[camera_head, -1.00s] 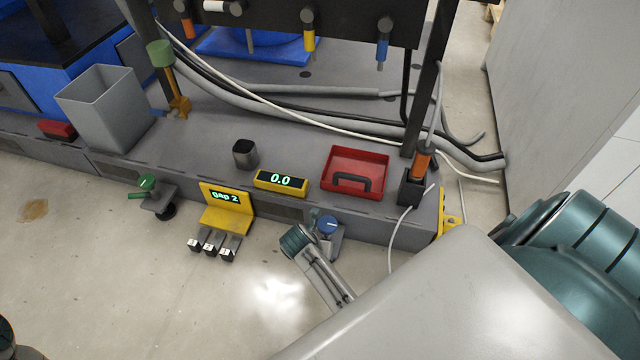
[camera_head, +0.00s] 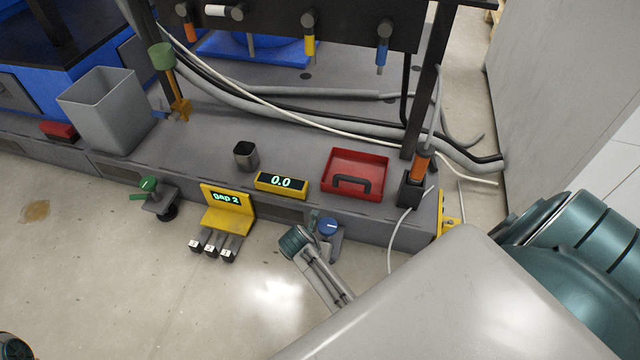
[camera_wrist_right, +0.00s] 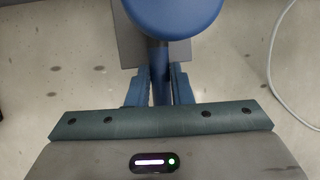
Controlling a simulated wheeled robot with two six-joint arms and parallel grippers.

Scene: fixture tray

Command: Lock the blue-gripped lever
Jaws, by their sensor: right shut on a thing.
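The blue-gripped lever (camera_head: 328,226) is on a small grey bracket at the front edge of the grey bench. In the right wrist view, its round blue top (camera_wrist_right: 175,14) is at the upper middle, with a narrow blue stem below it. My right gripper (camera_wrist_right: 160,84) is shut on that stem, one finger on each side. In the head view, my right gripper (camera_head: 314,219) is at the lever, and its fingertips are partly hidden.
A green-topped lever (camera_head: 147,184) is further left on the bench edge. Between them are a yellow "gap 2" stand (camera_head: 228,208) and a yellow display (camera_head: 281,184) reading 0.0. A red tray (camera_head: 375,163) and a dark cup (camera_head: 245,155) are behind. A white cable (camera_head: 391,240) hangs to the right.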

